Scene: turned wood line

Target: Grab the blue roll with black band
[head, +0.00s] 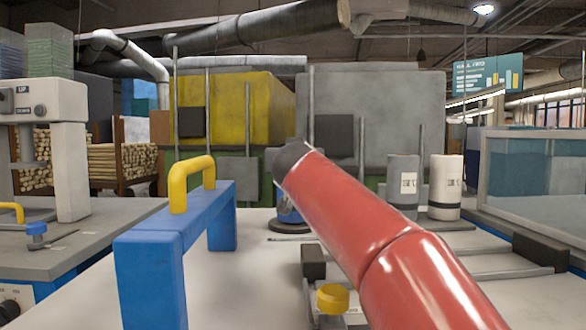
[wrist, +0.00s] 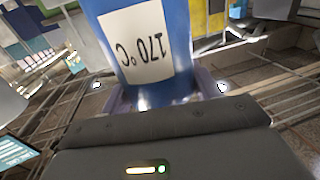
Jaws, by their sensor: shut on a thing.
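The blue roll (wrist: 182,35) fills the upper middle of the wrist view, with a white label reading 170°C. My gripper (wrist: 163,96) has a jaw on each side of the roll's near end and is shut on it. In the head view a small blue part (head: 288,215), which looks like the same roll, shows behind my red arm, just above a dark round base. Whether it touches that base I cannot tell. My arm hides most of it and my gripper there. No black band shows on it in either view.
A grey roll (head: 403,182) and a white roll (head: 445,185) with a dark band stand at the back right. A blue bridge-shaped frame with a yellow handle (head: 191,183) stands left of my arm. Dark-ended rails and a yellow knob (head: 333,298) lie around my arm.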

